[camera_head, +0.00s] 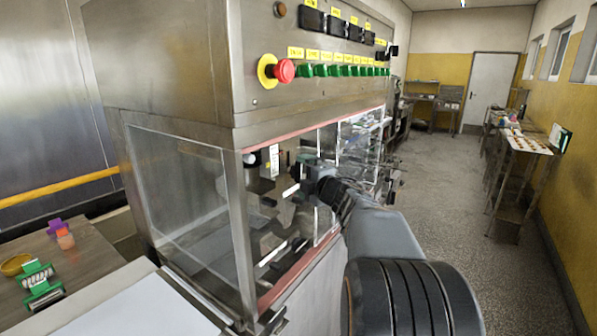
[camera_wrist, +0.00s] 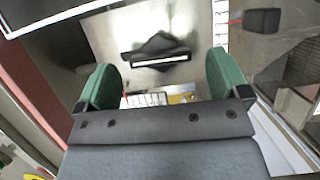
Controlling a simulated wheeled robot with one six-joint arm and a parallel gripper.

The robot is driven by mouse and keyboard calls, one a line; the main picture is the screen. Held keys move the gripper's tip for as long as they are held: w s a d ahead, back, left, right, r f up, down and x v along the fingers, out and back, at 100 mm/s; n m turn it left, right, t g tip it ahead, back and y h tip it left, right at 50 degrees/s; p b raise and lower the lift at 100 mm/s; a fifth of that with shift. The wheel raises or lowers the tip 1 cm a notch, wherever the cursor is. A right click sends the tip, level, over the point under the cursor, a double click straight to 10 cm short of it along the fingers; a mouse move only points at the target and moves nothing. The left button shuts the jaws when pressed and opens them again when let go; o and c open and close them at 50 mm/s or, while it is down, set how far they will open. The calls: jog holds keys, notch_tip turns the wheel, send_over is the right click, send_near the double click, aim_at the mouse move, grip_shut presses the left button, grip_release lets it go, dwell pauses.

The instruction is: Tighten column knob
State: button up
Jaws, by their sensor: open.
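My gripper (camera_wrist: 162,76) shows in the wrist view as two green fingers spread wide apart, with nothing held between them. Beyond the fingers, in the gap, is a dark angular part (camera_wrist: 158,46) with a bright white bar; I cannot tell whether it is the column knob. A black block (camera_wrist: 262,20) lies at the upper right of that view, apart from the fingers. In the head view my arm reaches into the open side of the steel machine (camera_head: 165,65). The gripper there is small, dark and partly hidden by my arm, so the knob cannot be made out.
Clear panels (camera_head: 185,185) and red-edged frame bars enclose the machine's inside. A red emergency button (camera_head: 284,71) and green switches (camera_head: 335,70) are above the opening. A side table (camera_head: 95,255) with small items stands at left. The aisle floor (camera_head: 440,175) at right is free.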

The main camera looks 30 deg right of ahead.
aim_at(301, 173)
jog(key=shift+w, duration=1.55)
jog(key=shift+p, duration=0.35)
jog(key=c, duration=0.9)
